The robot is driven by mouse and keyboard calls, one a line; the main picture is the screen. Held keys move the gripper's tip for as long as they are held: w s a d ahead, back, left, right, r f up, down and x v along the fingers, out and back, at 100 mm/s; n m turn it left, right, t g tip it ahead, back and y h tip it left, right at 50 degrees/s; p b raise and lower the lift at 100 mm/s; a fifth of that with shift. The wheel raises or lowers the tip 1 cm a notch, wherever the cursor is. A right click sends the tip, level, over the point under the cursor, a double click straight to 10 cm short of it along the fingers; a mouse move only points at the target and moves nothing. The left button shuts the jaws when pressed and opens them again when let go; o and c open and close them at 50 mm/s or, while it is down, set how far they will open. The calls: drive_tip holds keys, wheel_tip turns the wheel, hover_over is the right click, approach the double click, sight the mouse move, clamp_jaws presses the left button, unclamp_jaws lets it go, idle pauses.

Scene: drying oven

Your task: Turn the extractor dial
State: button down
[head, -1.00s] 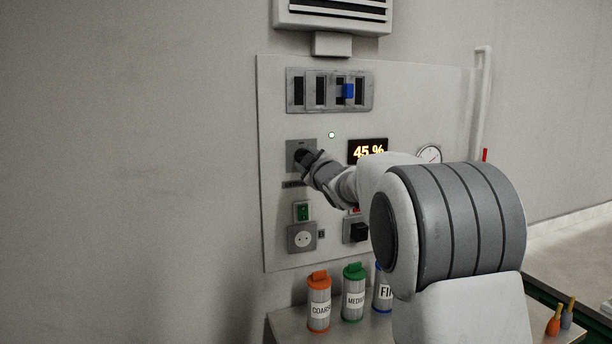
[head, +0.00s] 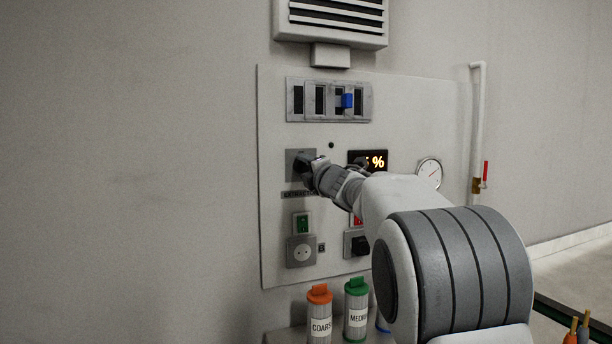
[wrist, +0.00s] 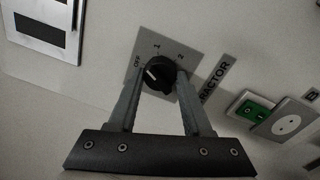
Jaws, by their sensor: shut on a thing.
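The extractor dial (wrist: 157,73) is a round black knob with a white pointer line on a grey plate (wrist: 190,50) marked OFF, 1 and 2. In the wrist view the pointer is on the OFF side of the knob. My gripper (wrist: 154,80) is shut on the dial, one finger on each side of it. In the head view my gripper (head: 307,170) covers most of the dial, in front of its grey plate (head: 293,156). The EXTRACTOR label (head: 297,194) is just below, partly hidden.
A green switch (head: 302,223) and a socket (head: 301,252) are below the dial. A partly hidden orange display (head: 378,161) and a gauge (head: 429,173) are to the right. Canisters, orange (head: 320,315) and green (head: 356,311), stand below the panel.

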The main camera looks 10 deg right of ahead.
drive_tip(key=n+b, duration=0.1)
drive_tip(key=n, duration=0.4)
drive_tip(key=shift+n+y+b, duration=0.3)
drive_tip(key=shift+n, duration=0.3)
drive_tip(key=shift+c, duration=1.7)
unclamp_jaws()
drive_tip(key=b+v, duration=0.2)
drive_tip(key=v, duration=1.5)
drive_tip(key=shift+s+d, duration=0.15)
drive_tip(key=shift+s, duration=0.05)
drive_tip(key=shift+r, duration=0.15)
